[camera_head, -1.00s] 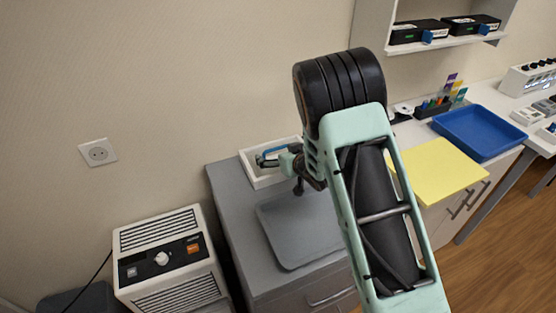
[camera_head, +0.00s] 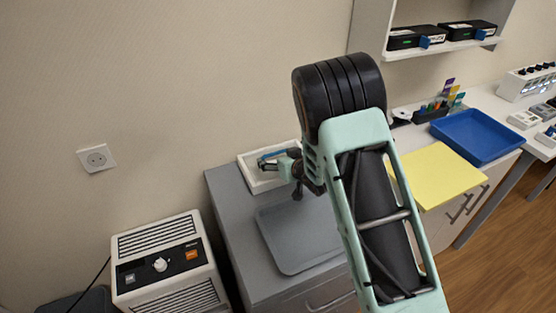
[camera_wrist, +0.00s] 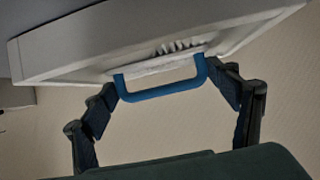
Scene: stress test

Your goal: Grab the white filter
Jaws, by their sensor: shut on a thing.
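The white filter (camera_wrist: 165,64) shows in the wrist view as a pale, ridged piece with a blue U-shaped handle (camera_wrist: 160,93). It lies within the white tray (camera_wrist: 60,62). My gripper (camera_wrist: 164,82) is shut on the filter, with one finger at each end of the blue handle. In the head view, my gripper (camera_head: 284,163) reaches over the white tray (camera_head: 251,174) on the grey cabinet. Only a bit of blue shows there beside the fingers; my arm hides part of the tray.
A grey flat tray (camera_head: 290,240) lies on the grey cabinet (camera_head: 228,200) in front of the white tray. A wall stands close behind. To the right are a yellow sheet (camera_head: 435,172) and a blue tray (camera_head: 476,135). A boxy white unit (camera_head: 165,260) stands left of the cabinet.

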